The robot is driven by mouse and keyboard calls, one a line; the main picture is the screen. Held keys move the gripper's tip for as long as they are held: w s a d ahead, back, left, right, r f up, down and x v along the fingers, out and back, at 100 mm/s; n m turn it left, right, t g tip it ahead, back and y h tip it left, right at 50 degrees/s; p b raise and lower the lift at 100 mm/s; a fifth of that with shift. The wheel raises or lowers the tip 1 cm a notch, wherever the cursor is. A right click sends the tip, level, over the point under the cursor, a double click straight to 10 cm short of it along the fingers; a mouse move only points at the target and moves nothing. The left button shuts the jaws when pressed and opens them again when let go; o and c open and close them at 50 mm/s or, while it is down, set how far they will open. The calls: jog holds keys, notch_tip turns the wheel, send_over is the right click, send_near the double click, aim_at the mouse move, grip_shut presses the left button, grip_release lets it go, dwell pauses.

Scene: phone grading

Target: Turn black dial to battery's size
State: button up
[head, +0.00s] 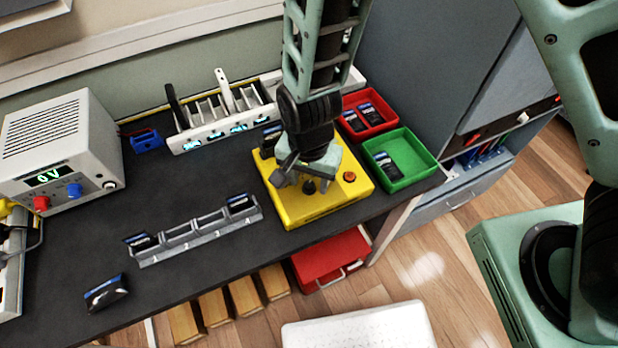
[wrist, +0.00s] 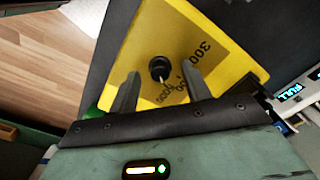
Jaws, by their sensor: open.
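The black dial (wrist: 160,68) sits on top of a yellow box (head: 325,204), which also fills the middle of the wrist view (wrist: 215,45). Printed numbers lie around the dial; one begins with "300", the others are partly hidden. Which number the dial points to cannot be told. My gripper (wrist: 160,73) is open above the box, one finger on each side of the dial, with no clear contact. In the head view my gripper (head: 297,180) is over the box and the dial (head: 309,187) shows just beside the fingers. A dark battery (head: 270,136) stands at the box's back edge, partly hidden by my arm.
A red button (head: 349,177) is on the box. Red (head: 381,107) and green (head: 425,153) trays with batteries stand to the right. A charger row (head: 215,132) stands behind.

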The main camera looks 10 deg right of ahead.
jog(key=shift+f, duration=0.3)
jog(key=c, duration=1)
jog(key=shift+n, duration=0.3)
jog(key=n, duration=0.3)
jog(key=shift+p, duration=0.3)
jog(key=n, duration=0.5)
